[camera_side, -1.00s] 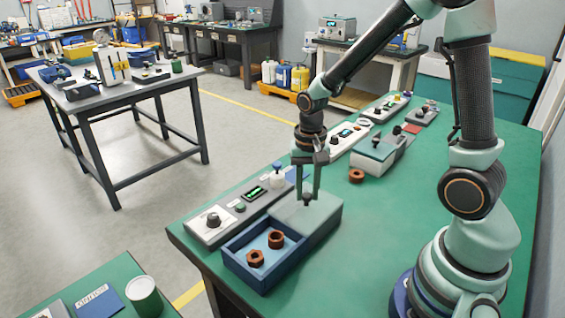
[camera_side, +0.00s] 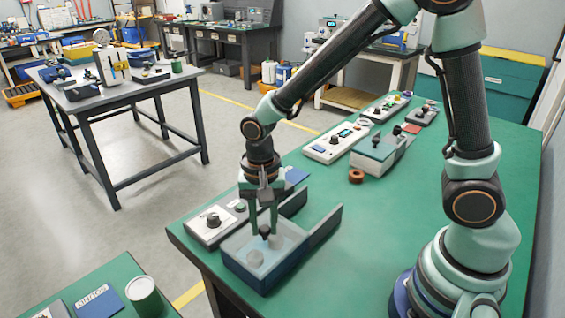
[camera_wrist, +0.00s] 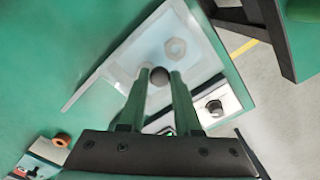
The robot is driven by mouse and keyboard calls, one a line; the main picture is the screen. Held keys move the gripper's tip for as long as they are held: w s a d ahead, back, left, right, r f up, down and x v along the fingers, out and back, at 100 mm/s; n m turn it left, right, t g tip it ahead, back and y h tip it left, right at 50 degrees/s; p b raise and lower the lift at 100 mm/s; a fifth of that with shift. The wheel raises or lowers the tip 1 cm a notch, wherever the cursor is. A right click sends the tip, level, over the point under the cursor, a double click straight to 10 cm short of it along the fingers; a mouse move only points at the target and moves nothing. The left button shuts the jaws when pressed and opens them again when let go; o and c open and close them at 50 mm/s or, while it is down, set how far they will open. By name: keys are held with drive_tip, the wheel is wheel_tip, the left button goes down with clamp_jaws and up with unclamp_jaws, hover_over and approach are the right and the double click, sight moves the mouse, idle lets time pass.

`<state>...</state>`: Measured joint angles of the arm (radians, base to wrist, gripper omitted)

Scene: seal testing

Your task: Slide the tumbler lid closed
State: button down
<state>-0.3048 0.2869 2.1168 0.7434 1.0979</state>
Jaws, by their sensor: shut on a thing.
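The tumbler (camera_side: 250,278) is a blue open-topped box with two rails stretching to the right, on the green bench. Its translucent lid (camera_side: 245,240) lies over the box. Two nuts (camera_side: 254,258) show pale and hazy through it; one hexagonal nut (camera_wrist: 176,47) shows in the wrist view. My gripper (camera_side: 263,232) points down over the lid, shut on its dark round knob (camera_wrist: 159,76). In the wrist view the knob sits between the two green fingers. Whether the lid's left edge touches the box's end wall is unclear.
A grey control panel (camera_side: 208,228) with a black dial stands just behind the tumbler. A brown ring (camera_side: 356,176) and another lidded box (camera_side: 372,160) lie farther back. The bench right of the tumbler is clear. Its left edge (camera_side: 190,256) is near.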

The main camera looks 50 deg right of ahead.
sight(263, 229)
drive_tip(key=shift+w+a, duration=0.1)
drive_tip(key=shift+a, duration=0.15)
drive_tip(key=c, duration=0.6)
unclamp_jaws()
drive_tip(key=shift+d, duration=0.1)
drive_tip(key=shift+r, duration=0.1)
wheel_tip(263, 229, up, 12)
drive_tip(key=s+d+r+n+t, duration=0.4)
drive_tip(key=s+d+n+t, duration=0.1)
drive_tip(key=d+n, duration=0.4)
drive_tip(key=shift+s+d+r+t, duration=0.2)
drive_tip(key=shift+s+d+t, duration=0.1)
drive_tip(key=shift+d, duration=0.7)
